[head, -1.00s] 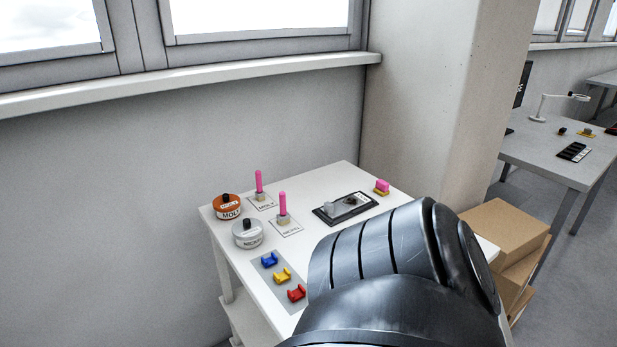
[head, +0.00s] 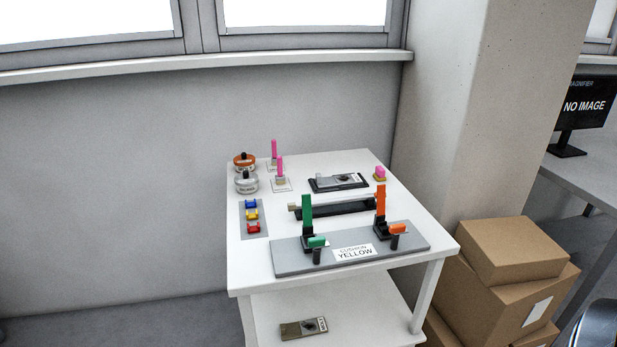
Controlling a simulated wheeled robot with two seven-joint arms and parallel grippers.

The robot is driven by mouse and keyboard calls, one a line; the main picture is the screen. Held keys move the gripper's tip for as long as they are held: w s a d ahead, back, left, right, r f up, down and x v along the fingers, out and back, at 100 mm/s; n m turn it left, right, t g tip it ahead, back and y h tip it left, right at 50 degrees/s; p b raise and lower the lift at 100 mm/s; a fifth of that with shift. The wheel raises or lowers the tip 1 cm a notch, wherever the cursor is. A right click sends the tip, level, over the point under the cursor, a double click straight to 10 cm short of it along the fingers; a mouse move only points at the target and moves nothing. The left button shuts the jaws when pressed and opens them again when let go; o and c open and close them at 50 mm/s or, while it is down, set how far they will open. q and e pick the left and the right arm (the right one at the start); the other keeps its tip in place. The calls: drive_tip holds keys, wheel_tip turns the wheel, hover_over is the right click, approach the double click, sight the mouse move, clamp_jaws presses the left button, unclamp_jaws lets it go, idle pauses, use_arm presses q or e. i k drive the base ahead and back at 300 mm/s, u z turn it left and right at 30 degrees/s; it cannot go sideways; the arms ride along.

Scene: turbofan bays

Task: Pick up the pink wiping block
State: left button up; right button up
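Two pink upright sticks (head: 274,149) stand at the back left in small holders and are separate from the block. Neither of my grippers shows in the head view. Only a dark, shiny piece of my arm shows at the bottom right corner.
A grey fixture (head: 290,262) with green and orange levers spans the table's front. A dark tray (head: 338,182) lies left of the block. Two round tins (head: 246,183) and coloured clips (head: 252,214) line the left side. Cardboard boxes (head: 510,280) stand right of the table.

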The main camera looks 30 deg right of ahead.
sight(379, 175)
drive_tip(key=z, duration=0.7)
drive_tip(key=i, duration=1)
